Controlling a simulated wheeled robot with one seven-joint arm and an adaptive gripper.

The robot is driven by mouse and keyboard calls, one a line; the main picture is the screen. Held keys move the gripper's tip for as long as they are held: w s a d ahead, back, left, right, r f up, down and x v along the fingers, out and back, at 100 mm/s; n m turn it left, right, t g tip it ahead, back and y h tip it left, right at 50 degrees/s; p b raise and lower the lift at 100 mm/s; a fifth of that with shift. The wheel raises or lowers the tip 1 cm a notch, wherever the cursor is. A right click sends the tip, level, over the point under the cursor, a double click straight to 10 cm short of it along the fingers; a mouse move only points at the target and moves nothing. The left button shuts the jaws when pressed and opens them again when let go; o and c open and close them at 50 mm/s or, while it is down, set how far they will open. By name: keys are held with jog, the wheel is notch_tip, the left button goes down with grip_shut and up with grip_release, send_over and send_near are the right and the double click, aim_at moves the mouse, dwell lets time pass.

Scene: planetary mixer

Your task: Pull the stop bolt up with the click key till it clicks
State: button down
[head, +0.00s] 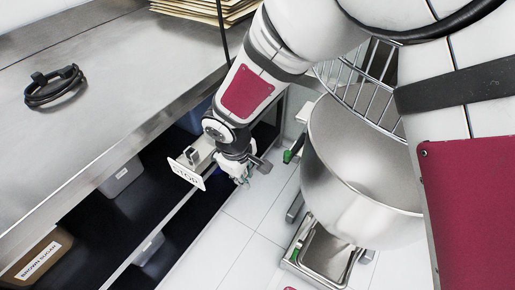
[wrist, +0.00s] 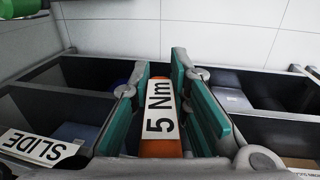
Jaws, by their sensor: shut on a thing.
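My gripper (wrist: 162,72) has teal finger pads and is shut on the click key (wrist: 160,115), an orange tool with a white "5 Nm" label lying between the pads. In the head view my gripper (head: 243,172) points down past the counter's edge, between the counter and the mixer; the key is hard to make out there. A white "STOP" plate (head: 187,174) stands just left of my gripper, with a small grey fitting (head: 192,153) behind it. I cannot make out the stop bolt itself, nor whether the key touches it.
The mixer's steel bowl (head: 372,175) is close on the right, above a metal tray (head: 325,257). The steel counter (head: 110,80) is on the left, with a black cable coil (head: 55,88). Labelled bins (head: 38,258) sit on shelves below. A "SLIDE" plate (wrist: 40,146) shows at lower left.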

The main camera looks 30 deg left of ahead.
jog(key=shift+s, duration=0.1)
jog(key=shift+d, duration=0.1)
dwell(0.5)
jog(key=shift+d, duration=0.75)
jog(key=shift+f+b, duration=0.1)
jog(key=shift+b, duration=0.75)
jog(key=shift+w+t+b, duration=0.3)
jog(key=shift+t+b, duration=0.8)
jog(key=shift+b, duration=1.4)
